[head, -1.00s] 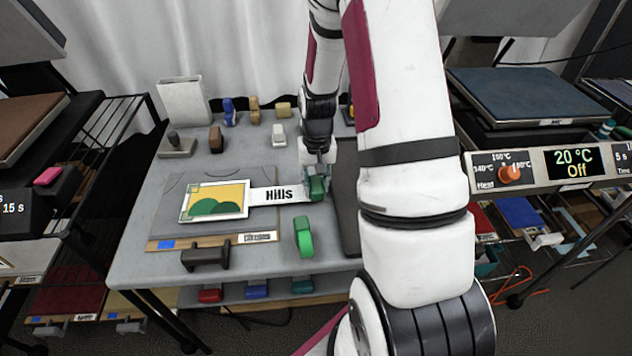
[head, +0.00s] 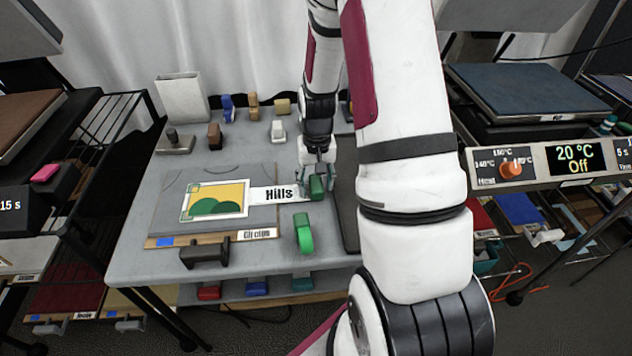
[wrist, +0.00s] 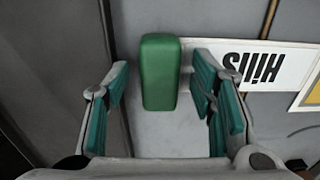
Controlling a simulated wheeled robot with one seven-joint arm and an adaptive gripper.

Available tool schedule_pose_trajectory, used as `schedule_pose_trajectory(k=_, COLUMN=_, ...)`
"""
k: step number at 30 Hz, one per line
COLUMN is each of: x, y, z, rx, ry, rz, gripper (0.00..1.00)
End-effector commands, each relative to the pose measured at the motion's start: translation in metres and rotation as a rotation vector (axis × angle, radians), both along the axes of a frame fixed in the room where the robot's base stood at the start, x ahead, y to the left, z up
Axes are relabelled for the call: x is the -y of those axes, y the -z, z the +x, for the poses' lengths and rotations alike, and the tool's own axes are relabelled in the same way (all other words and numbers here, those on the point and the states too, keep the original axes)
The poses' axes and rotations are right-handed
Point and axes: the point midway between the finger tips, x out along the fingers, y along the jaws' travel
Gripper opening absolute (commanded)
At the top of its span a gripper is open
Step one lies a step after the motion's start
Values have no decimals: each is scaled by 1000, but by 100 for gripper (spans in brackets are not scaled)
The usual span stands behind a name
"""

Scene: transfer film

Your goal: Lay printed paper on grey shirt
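The printed paper (head: 232,193), a yellow print with green hills in a white border, lies on the grey shirt (head: 240,173) on the table. Its white "Hills" strip (head: 277,195) runs right to an upright green grip block (head: 317,187). The strip (wrist: 265,66) and block (wrist: 160,73) also show in the wrist view. My gripper (head: 317,183) is open at the block. In the wrist view my teal finger pads (wrist: 162,105) stand apart, one on each side of the block, with visible gaps. The paper is mostly outside the wrist view.
The shirt's wooden board (head: 205,241) has a dark handle (head: 205,252) at the front. A loose green block (head: 303,234) stands right of it. Small blocks and a grey holder (head: 182,98) stand at the back. A heater panel (head: 545,163) is at the right.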

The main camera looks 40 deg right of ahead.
Motion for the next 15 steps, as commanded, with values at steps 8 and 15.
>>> schedule_pose_trajectory(k=8, x=1, y=-7, z=1, rx=2, ry=0, rz=-2, gripper=51)
schedule_pose_trajectory(k=15, x=2, y=-47, z=1, rx=6, ry=1, rz=-4, gripper=51)
